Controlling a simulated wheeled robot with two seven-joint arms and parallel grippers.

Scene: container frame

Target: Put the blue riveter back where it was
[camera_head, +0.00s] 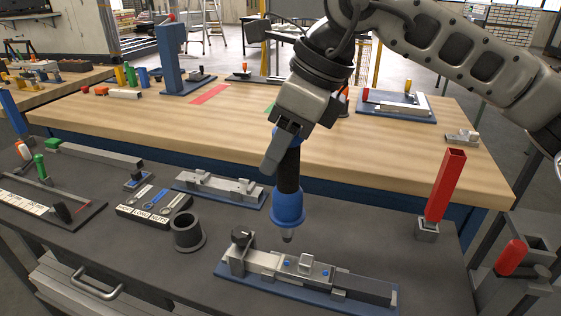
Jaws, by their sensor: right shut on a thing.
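The blue riveter (288,207) has a black upper body, a blue collar and a grey tip pointing down. My right gripper (287,138) is shut on its black upper part and holds it upright. The tip appears above the far side of the metal fixture (290,263) on its blue base, with no clear contact. A dark, hollow cylindrical holder (187,232) stands to the left of the riveter on the dark bench, and its opening looks empty. My left gripper is not in view.
A second metal fixture (218,188) lies behind the holder. A red square post (445,185) stands upright at the right. A tray of labelled parts (151,207) lies left of the holder. The wooden table (370,148) is behind the dark bench.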

